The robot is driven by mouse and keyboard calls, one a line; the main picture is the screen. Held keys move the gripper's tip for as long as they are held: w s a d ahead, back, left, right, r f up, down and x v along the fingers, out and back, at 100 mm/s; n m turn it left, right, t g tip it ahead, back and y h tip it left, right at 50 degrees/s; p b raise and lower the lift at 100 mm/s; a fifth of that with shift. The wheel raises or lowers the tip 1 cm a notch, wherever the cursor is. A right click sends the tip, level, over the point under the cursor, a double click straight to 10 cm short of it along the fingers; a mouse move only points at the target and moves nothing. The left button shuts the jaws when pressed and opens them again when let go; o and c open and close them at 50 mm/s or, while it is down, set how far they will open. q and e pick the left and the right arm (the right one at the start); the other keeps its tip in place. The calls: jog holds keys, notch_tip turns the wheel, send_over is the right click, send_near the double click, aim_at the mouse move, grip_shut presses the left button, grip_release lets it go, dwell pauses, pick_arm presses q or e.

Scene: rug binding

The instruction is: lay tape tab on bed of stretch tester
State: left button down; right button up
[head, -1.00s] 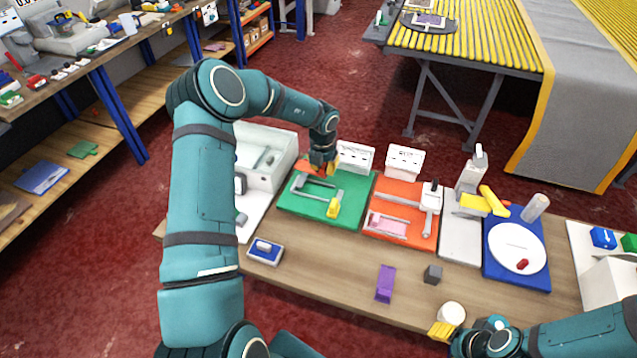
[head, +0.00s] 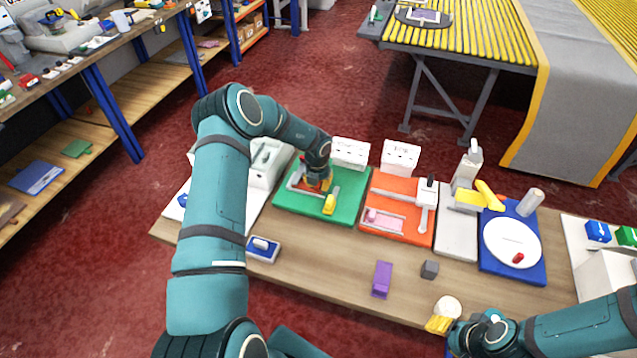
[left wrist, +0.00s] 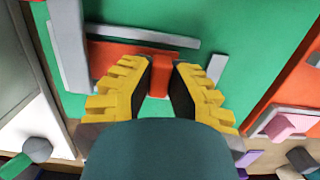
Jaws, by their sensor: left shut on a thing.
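An orange board (head: 398,187) with a pink block (head: 382,217) stands just right of the green board. Two white boxes (head: 350,152) stand behind. A purple block (head: 382,279), a grey block (head: 429,269) and a blue-white item (head: 263,248) lie along the front.

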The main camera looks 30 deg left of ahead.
pick_arm(q)
jog(key=c, duration=1)
grip_release()
jog(key=shift+f, duration=0.1)
